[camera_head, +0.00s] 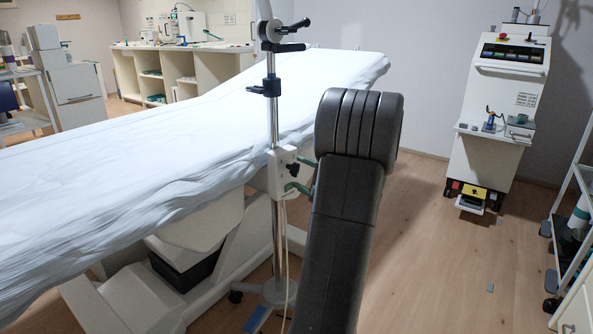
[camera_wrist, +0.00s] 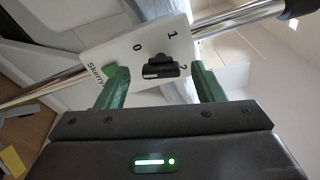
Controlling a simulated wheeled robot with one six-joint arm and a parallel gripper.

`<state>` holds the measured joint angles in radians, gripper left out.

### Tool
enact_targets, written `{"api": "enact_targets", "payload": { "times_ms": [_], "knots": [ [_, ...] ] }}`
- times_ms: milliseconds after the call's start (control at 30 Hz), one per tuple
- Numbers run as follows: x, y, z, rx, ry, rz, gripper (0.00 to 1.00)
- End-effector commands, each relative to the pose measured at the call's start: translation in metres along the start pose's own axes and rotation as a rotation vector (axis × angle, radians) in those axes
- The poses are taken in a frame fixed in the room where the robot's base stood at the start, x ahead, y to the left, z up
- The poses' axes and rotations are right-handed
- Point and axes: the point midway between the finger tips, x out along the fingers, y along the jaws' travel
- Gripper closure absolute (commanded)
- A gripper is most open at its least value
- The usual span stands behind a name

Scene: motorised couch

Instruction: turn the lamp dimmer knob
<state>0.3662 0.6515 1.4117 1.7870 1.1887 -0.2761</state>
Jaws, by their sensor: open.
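The dimmer knob (camera_wrist: 158,66) is black, on a white plate (camera_wrist: 120,48) marked 0, 1 and 2, with a green piece near the word "Skerry". The plate is a white box (camera_head: 276,178) on the chrome lamp pole (camera_head: 273,120) in the head view, beside the couch. My gripper (camera_wrist: 160,72) is open, its two green fingers on either side of the knob with visible gaps. Whether the fingertips reach the knob's depth I cannot tell. In the head view my green fingers (camera_head: 302,173) show at the box's right side; my dark arm hides what lies behind it.
The couch (camera_head: 190,130), covered with a white sheet, fills the left. A black clamp with a handle (camera_head: 285,35) sits higher on the pole. A white machine (camera_head: 490,150) stands at the right wall, and a trolley (camera_head: 570,220) at the right edge. The floor between is mostly clear.

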Motion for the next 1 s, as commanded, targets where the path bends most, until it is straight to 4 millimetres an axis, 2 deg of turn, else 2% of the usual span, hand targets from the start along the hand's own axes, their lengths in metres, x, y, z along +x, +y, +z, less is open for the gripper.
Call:
{"api": "enact_targets", "payload": {
  "times_ms": [200,433,633,1000],
  "knots": [
    [-0.053,-0.004,0.0,0.001,0.005,-0.001,0.38],
    [-0.094,-0.002,-0.001,0.001,0.004,-0.001,0.38],
    [-0.108,0.0,0.0,0.0,0.001,0.0,0.38],
    [-0.108,0.0,0.0,0.0,0.0,0.0,0.38]
  ]
}}
